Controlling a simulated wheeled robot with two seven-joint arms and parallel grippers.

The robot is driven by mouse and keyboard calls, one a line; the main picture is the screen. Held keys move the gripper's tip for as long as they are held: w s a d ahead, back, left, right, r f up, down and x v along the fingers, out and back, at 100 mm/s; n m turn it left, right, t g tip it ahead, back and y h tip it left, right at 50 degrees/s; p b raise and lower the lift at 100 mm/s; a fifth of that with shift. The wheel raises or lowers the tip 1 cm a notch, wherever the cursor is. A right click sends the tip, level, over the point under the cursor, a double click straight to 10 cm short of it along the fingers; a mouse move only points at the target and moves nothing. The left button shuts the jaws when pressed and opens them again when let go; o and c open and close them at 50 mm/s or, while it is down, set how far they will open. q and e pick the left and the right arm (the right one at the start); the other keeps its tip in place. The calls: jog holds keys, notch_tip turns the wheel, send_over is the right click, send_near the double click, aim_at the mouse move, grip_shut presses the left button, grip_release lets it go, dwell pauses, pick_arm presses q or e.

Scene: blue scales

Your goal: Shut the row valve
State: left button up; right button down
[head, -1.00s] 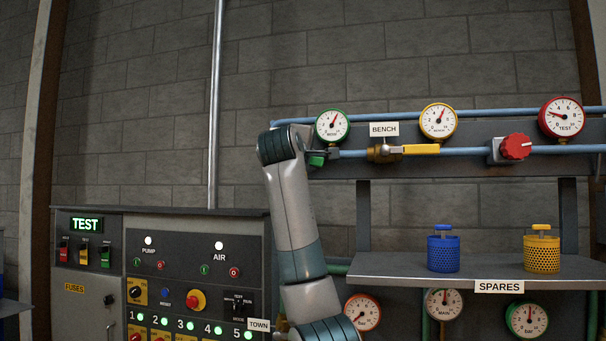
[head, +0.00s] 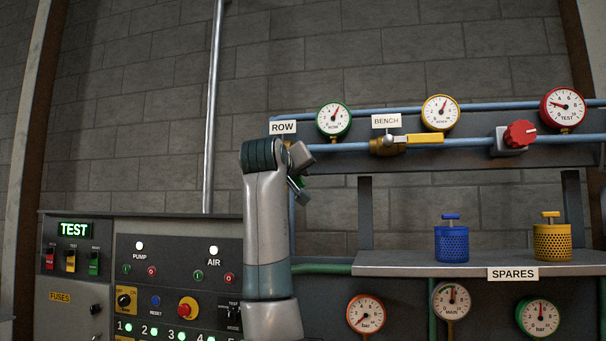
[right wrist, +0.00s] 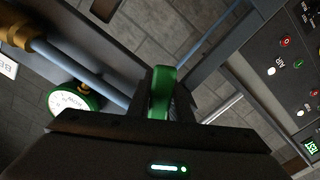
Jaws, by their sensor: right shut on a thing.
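The ROW label (head: 283,127) hangs on the left part of the upper pipe rack in the head view. The row valve's green handle (right wrist: 161,92) stands between the two dark fingers of my right gripper (right wrist: 160,78), which is shut on it. In the head view my right gripper (head: 298,188) is below the pipe and slants downward. Only a sliver of the green handle shows there; my wrist hides the valve body. The green-rimmed row gauge (head: 334,120) is just right of the valve and also shows in the right wrist view (right wrist: 74,101). My left gripper is not in view.
The BENCH valve's yellow handle (head: 425,138) lies along the pipe to the right. A red knob (head: 520,134) is farther right. The SPARES shelf (head: 390,262) with blue and yellow canisters is below. A TEST control panel (head: 130,285) stands at lower left.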

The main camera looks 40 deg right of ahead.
jog(key=shift+w+a+f+m+p, duration=0.25)
jog(key=shift+w+a+m, duration=0.25)
jog(key=shift+m, duration=0.55)
jog(key=shift+w+a+f+m+p, duration=0.25)
jog(key=shift+w+a+m, duration=0.25)
jog(key=shift+m, duration=0.6)
jog(key=shift+w+a+f+m+p, duration=0.3)
jog(key=shift+w+m, duration=0.35)
jog(key=shift+m, duration=0.4)
jog(key=shift+r, duration=0.1)
jog(key=c, duration=1.9)
grip_release()
jog(key=shift+a, duration=0.1)
jog(key=shift+o, duration=0.2)
jog(key=shift+r, duration=0.1)
